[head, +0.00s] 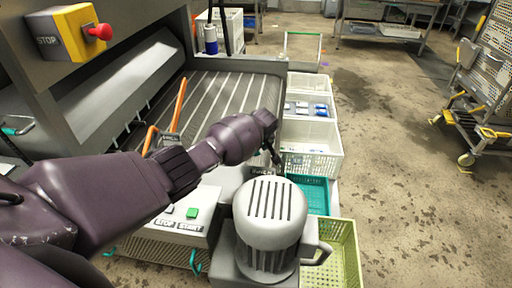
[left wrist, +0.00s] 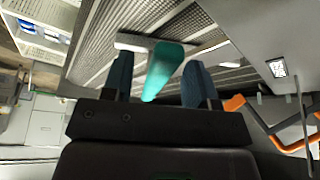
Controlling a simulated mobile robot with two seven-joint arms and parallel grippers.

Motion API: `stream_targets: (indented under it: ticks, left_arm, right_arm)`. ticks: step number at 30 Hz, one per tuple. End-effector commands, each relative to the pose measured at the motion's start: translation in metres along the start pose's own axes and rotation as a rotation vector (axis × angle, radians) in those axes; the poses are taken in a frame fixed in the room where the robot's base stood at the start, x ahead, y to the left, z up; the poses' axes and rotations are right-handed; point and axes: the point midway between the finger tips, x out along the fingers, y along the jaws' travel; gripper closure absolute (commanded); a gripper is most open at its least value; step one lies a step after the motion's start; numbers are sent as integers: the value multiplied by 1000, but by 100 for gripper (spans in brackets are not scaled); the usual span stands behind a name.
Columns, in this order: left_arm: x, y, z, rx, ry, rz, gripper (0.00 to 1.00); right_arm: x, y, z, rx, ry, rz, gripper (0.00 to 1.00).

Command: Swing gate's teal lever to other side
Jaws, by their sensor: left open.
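The teal lever (left wrist: 163,68) shows in the left wrist view, between the two dark fingers of my left gripper (left wrist: 160,82). The fingers are apart, one on each side of the lever, with gaps visible, so they do not grip it. The lever's far end meets a pale grey bar (left wrist: 135,43) beside the slatted belt. In the head view my left arm comes in from the left and its gripper (head: 274,155) points down by the conveyor's near right corner. The arm and gripper hide the gate's lever there. My right gripper is not in view.
A grey motor (head: 268,215) stands close to my gripper. A control box with a green button (head: 192,213) sits left of it. Baskets (head: 312,150) line the conveyor's right side.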

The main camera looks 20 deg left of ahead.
Motion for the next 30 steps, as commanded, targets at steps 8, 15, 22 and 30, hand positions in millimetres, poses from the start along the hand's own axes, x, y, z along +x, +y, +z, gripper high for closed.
stream_targets:
  ticks: [8,15,22,30]
  left_arm:
    - [-15,0,-2,1,2,2,47]
    - [-52,0,-1,2,1,3,47]
    - [-85,0,0,1,1,2,47]
    - [-106,0,0,0,0,1,47]
  right_arm:
    - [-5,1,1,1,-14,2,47]
    - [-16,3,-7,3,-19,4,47]
    - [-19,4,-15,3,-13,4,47]
    - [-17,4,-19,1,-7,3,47]
